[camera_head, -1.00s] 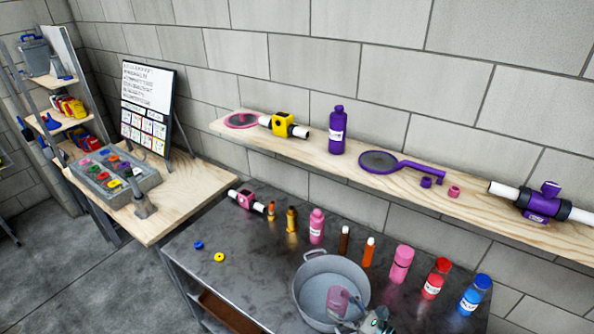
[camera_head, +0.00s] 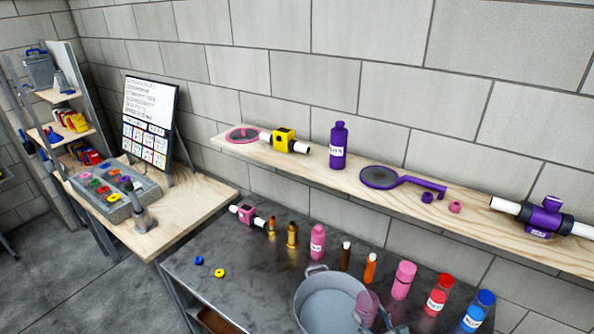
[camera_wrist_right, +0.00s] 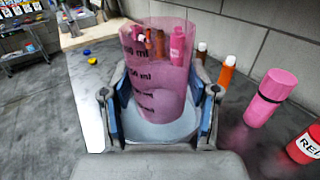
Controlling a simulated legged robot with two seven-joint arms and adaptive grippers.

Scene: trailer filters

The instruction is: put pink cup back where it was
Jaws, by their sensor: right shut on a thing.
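The pink cup (camera_wrist_right: 160,75) is see-through with dark ml marks. It stands roughly upright between the blue-lined fingers of my right gripper (camera_wrist_right: 165,110), which is shut on it. In the head view the pink cup (camera_head: 367,308) shows at the lower right, over the right rim of the grey metal basin. My right gripper (camera_head: 385,328) is partly cut off at the bottom edge there. My left gripper is not in view.
The grey basin (camera_head: 312,302) stands on the dark metal table (camera_head: 220,250). Along its back stand a pink bottle (camera_head: 317,242), a pink flask (camera_head: 403,280), a red bottle (camera_head: 438,295) and a blue bottle (camera_head: 477,311). A wooden shelf (camera_head: 300,168) runs above. The table's left part is mostly clear.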

